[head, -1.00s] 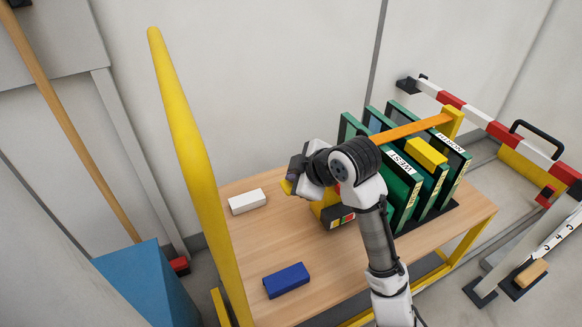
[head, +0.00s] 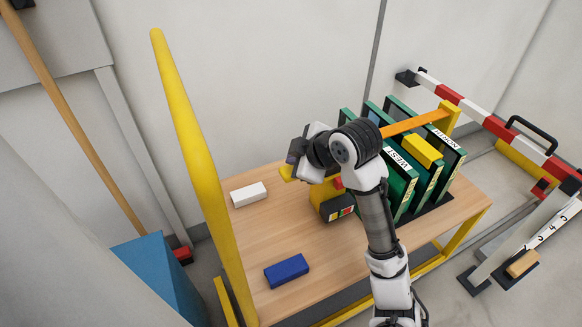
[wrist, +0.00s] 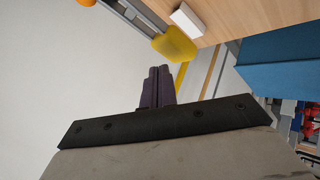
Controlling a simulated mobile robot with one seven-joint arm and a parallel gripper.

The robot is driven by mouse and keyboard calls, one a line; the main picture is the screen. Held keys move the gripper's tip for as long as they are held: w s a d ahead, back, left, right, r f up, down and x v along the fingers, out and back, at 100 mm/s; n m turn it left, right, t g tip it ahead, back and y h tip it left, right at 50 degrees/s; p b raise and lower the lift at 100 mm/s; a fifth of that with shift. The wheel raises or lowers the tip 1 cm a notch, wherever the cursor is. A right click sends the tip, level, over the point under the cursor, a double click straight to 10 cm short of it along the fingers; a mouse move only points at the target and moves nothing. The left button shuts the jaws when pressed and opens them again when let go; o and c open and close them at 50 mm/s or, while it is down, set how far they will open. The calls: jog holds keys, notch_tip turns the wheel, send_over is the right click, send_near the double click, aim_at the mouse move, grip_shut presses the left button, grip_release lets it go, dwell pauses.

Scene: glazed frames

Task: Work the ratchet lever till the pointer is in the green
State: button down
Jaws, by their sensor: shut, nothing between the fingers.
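The ratchet device stands on the table, with a yellow body (head: 324,192) and a dark box with a coloured strip (head: 341,208). The strip shows red, yellow and green patches, but its pointer is too small to read. A yellow piece (head: 287,173), apparently the lever's end, sticks out left of the body under my gripper (head: 297,152). The arm hides much of the lever. In the wrist view my gripper's dark fingers (wrist: 158,73) are together with nothing between them. A yellow pad (wrist: 175,45) shows just beyond the fingertips; I cannot tell whether they touch.
A white block (head: 248,194) and a blue block (head: 286,271) lie on the wooden table (head: 260,235). A tall yellow post (head: 190,150) rises at its left. Green panels (head: 401,185) and an orange bar (head: 412,124) stand right. A blue bin (head: 160,270) is lower left.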

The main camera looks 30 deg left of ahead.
jog(key=shift+r+p, duration=2.2)
jog(key=shift+r, duration=0.35)
